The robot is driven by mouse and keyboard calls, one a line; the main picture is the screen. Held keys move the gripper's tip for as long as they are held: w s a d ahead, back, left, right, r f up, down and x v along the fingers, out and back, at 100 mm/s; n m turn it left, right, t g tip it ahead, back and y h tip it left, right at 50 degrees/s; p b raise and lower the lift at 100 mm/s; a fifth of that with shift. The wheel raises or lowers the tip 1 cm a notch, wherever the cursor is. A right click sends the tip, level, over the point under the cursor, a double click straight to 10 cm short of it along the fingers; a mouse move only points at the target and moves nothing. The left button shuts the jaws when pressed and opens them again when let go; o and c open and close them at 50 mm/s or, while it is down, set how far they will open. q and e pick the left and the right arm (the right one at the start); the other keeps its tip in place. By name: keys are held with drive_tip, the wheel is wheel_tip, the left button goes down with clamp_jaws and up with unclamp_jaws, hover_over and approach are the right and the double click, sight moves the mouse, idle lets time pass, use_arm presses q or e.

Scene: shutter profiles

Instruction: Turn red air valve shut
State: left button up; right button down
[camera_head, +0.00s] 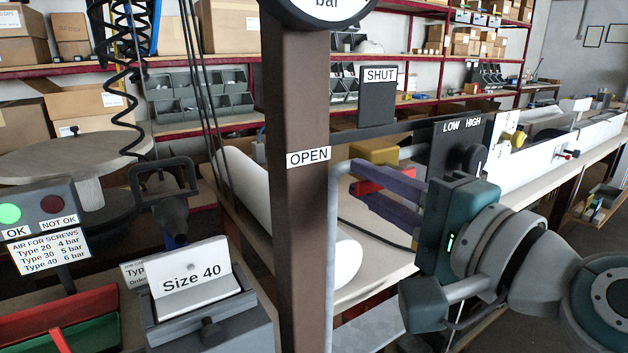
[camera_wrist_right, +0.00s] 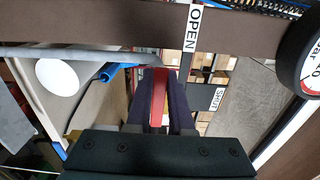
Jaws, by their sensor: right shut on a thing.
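The red air valve handle (camera_head: 388,178) shows behind the purple fingers of my right gripper (camera_head: 364,182), to the right of the brown post. In the right wrist view the red handle (camera_wrist_right: 159,96) lies between the two purple fingers of the right gripper (camera_wrist_right: 160,88), which is shut on it. A thin grey pipe (camera_head: 335,250) runs down beside the post. The OPEN label (camera_head: 308,157) is on the post, and the SHUT label (camera_head: 379,75) is on a dark plate up and to the right. The handle's exact angle is partly hidden. My left gripper is not in view.
The brown post (camera_head: 300,230) carries a gauge (camera_head: 318,8) at its top and stands close left of the gripper. A dark LOW/HIGH panel (camera_head: 458,148) is just behind my right wrist. A Size 40 sign (camera_head: 192,280) is at lower left.

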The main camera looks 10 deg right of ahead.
wheel_tip(320, 180, up, 2)
drive_tip(key=m+p, duration=0.2)
drive_tip(key=m, duration=0.2)
drive_tip(key=shift+d+p, duration=0.15)
drive_tip(key=shift+p, duration=0.2)
drive_tip(key=m, duration=0.1)
drive_tip(key=r+m+p, duration=0.1)
drive_tip(key=shift+w+d+r+m, duration=0.15)
drive_tip(key=shift+d+m, duration=0.1)
drive_tip(key=shift+m, duration=0.05)
drive_tip(key=m+p, duration=0.1)
drive_tip(key=r+m+p, duration=0.1)
drive_tip(key=shift+w+d+m, duration=0.15)
drive_tip(key=shift+d+m, duration=0.25)
drive_tip(key=m, duration=0.1)
drive_tip(key=d+m+p, duration=0.1)
drive_tip(key=shift+w+r+m, duration=0.2)
drive_tip(key=shift+r+m, duration=0.1)
drive_tip(key=m, duration=0.1)
drive_tip(key=d+m+p, duration=0.1)
drive_tip(key=shift+w+r+m, duration=0.2)
drive_tip(key=shift+m, duration=0.1)
drive_tip(key=shift+w+d+m+p, duration=0.1)
drive_tip(key=shift+d+m+p, duration=0.25)
drive_tip(key=shift+m, duration=0.45)
drive_tip(key=shift+w+d+m+p, duration=0.1)
drive_tip(key=shift+d+m+p, duration=0.2)
drive_tip(key=shift+m, duration=0.5)
drive_tip(key=shift+d, duration=0.1)
